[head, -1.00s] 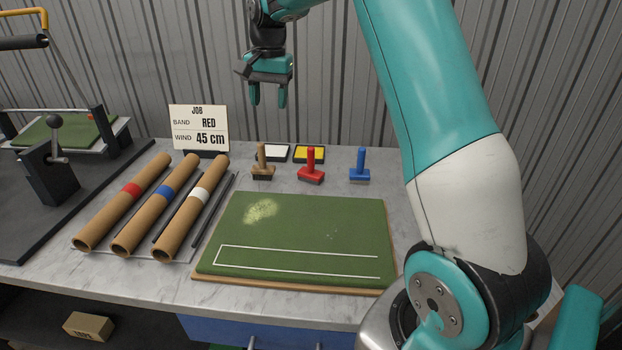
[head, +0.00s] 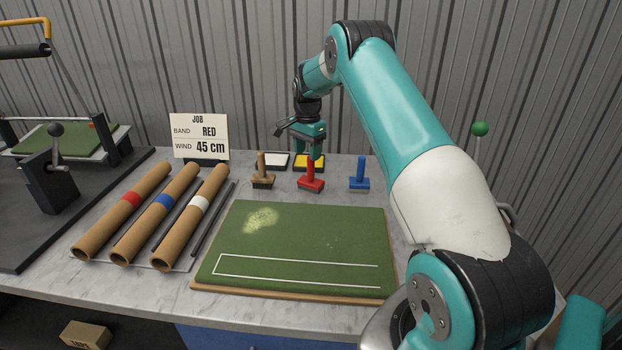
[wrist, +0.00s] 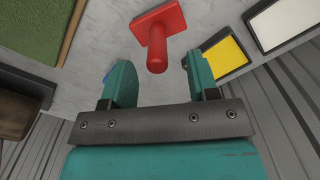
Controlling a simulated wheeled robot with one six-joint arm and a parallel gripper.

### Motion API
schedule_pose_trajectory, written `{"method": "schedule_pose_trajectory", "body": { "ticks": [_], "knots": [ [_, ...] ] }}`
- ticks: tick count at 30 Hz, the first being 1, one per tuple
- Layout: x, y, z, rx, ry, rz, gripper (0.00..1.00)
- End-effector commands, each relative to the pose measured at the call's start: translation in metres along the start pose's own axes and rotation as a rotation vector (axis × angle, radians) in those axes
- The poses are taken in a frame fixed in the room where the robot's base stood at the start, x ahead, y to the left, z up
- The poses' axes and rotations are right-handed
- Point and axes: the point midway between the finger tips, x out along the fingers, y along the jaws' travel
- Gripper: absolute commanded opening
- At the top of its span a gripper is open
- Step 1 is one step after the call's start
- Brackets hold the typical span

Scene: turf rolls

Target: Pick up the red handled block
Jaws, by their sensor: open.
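The red handled block (head: 311,183) stands upright on the marble bench, behind the green turf mat. In the head view my gripper (head: 313,155) is right above it, at the height of its handle top. In the wrist view the red block (wrist: 157,30) lies ahead of the fingertips, its round handle end pointing toward the camera. My gripper (wrist: 155,80) is open and empty there, its two teal fingers spread, with the handle end in line with the gap between them. The head view does not show clearly whether the fingers flank the handle.
A brown-handled block (head: 262,172) stands left and a blue-handled block (head: 359,171) right. A yellow pad (head: 309,161) and a white pad (head: 277,160) lie behind. The turf mat (head: 300,245) lies in front. Banded tubes (head: 165,210) and a job card (head: 199,134) are left.

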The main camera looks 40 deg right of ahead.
Motion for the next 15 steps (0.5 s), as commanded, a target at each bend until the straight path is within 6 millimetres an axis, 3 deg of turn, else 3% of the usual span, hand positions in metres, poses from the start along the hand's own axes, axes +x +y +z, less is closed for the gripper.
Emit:
{"method": "schedule_pose_trajectory", "body": {
  "ticks": [5, 15],
  "knots": [
    [0.011, 0.001, -0.001, 0.000, -0.001, 0.001, 0.54],
    [0.055, 0.005, -0.008, -0.002, 0.000, 0.000, 0.54]
  ]
}}
